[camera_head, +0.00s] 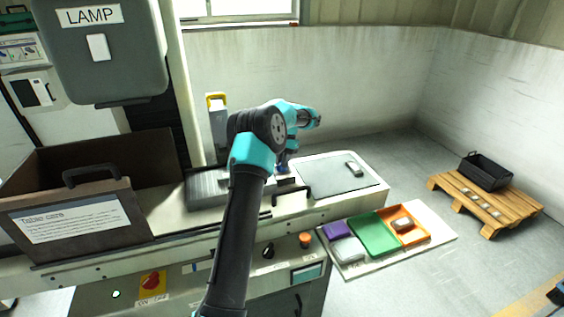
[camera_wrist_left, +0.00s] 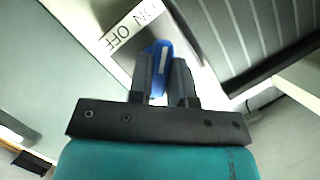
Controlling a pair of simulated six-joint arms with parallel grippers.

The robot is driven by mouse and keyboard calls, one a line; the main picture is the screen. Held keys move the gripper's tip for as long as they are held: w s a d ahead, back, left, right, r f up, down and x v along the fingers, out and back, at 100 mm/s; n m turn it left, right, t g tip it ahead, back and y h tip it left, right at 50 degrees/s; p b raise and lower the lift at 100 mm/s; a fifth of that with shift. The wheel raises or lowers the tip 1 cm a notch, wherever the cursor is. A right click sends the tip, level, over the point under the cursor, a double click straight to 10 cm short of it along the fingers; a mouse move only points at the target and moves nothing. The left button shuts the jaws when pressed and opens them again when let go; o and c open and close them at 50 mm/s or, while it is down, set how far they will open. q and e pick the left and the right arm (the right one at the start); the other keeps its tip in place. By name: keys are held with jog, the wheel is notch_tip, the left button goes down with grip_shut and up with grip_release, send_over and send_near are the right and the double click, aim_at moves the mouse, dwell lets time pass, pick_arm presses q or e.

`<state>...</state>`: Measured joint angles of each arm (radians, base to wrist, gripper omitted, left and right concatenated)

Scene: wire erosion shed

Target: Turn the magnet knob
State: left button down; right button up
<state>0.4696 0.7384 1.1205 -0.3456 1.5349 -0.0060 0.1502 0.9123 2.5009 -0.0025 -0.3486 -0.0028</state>
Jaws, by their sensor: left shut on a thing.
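The magnet knob (camera_wrist_left: 156,58) is blue with a pale strip along it and sits beside a white ON/OFF label (camera_wrist_left: 132,27) in the left wrist view. My left gripper (camera_wrist_left: 163,72) is shut on it, with one dark finger on each side. In the head view a little blue shows at the gripper (camera_head: 282,168), low behind my arm; the arm hides most of the knob and the label there. The ribbed grey plate (camera_head: 212,188) lies just left of it on the machine bed. My right gripper is not in view.
A brown open box (camera_head: 75,222) with a handle stands at the left. A grey plate (camera_head: 335,175) with a small block is on the right of the bed. A red knob (camera_head: 151,281) and an orange button (camera_head: 305,240) are on the front. Coloured trays (camera_head: 375,236) lie lower right.

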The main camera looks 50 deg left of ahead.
pick_arm(q)
jog(key=c, duration=1)
grip_release()
jog(key=shift+c, duration=0.2)
jog(key=shift+r, duration=0.1)
